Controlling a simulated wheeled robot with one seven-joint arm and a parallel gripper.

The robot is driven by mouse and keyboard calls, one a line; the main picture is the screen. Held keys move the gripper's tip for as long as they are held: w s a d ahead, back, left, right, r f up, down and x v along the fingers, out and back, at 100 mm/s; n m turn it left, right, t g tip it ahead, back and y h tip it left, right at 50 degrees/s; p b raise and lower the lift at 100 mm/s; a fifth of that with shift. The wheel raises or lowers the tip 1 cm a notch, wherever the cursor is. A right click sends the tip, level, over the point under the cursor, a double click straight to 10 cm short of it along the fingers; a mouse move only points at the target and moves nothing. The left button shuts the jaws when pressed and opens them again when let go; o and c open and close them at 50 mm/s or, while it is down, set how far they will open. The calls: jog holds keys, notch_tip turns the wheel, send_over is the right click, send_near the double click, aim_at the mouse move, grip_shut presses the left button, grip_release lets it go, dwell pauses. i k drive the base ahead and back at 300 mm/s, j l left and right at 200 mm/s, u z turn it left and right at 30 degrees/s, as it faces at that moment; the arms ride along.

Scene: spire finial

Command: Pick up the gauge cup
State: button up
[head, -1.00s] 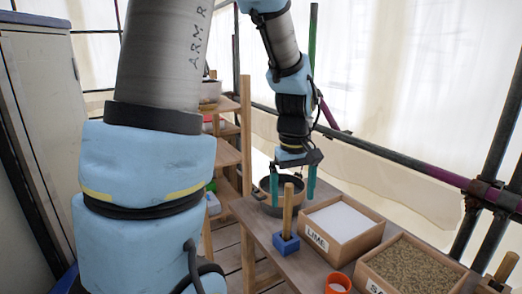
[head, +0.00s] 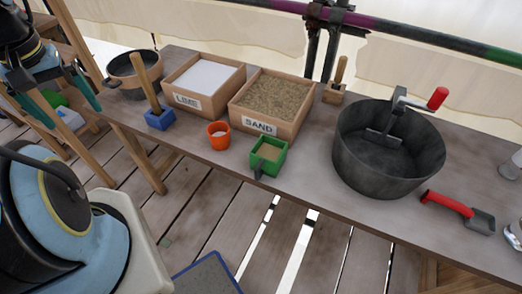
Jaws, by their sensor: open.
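An orange round cup (head: 219,136) with white stuff inside stands upright on the wooden bench (head: 310,190), in front of the lime and sand boxes. A green square cup (head: 267,156) with a dark handle and sand-coloured contents stands right of it, at the bench's front edge. The orange one looks like the gauge cup, but neither is labelled. My gripper (head: 66,100) is at the far left, its teal fingers apart with nothing between them. It is left of the bench end, well away from both cups.
A lime box (head: 203,105) and a sand box (head: 285,132) stand behind the cups. A blue block with an upright wooden handle (head: 160,119) and a dark pot (head: 128,88) are left. A large mixing tub (head: 352,165) and a red-handled scoop (head: 450,205) are right.

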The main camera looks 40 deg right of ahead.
aim_at(218, 132)
jog(key=i+j+z, duration=0.1)
jog(key=z, duration=0.35)
jog(key=j+z, duration=0.4)
jog(key=i+j+z, duration=0.1)
jog(key=j, duration=0.5)
jog(key=i+j+z, duration=0.15)
jog(key=j, duration=0.45)
jog(key=i+j+z, duration=0.1)
jog(key=j, duration=0.5)
jog(key=i+l, duration=0.3)
jog(key=l, duration=0.25)
